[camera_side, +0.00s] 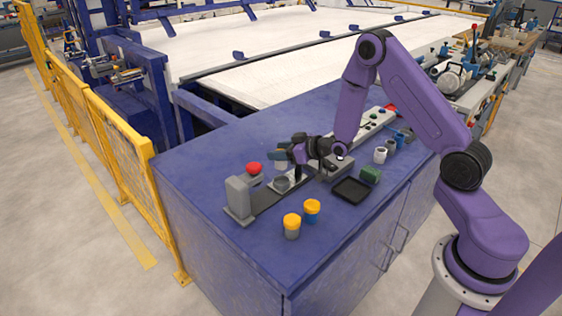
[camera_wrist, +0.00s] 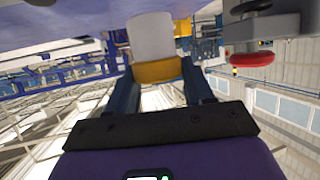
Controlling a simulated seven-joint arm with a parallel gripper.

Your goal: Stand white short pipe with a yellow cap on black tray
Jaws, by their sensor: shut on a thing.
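The white short pipe (camera_wrist: 152,38) with its yellow cap (camera_wrist: 157,71) is between the fingers of my gripper (camera_wrist: 160,84) in the wrist view. The yellow end faces the palm and the white end points away. In the side view my gripper (camera_side: 283,156) is above the left-middle of the blue bench, shut on the pipe. The pipe's white part (camera_side: 281,166) shows just below the fingers; its cap is hidden there. The black tray (camera_side: 350,190) lies on the bench to the right of my gripper and nearer the front edge. Its visible surface is empty.
A grey fixture (camera_side: 238,198) with a red knob (camera_side: 253,168) stands left of my gripper. Yellow-capped grey (camera_side: 291,228) and blue (camera_side: 311,212) pipes stand left of the tray. A green block (camera_side: 370,175) is at its back right. White and blue pieces (camera_side: 380,155) stand farther right.

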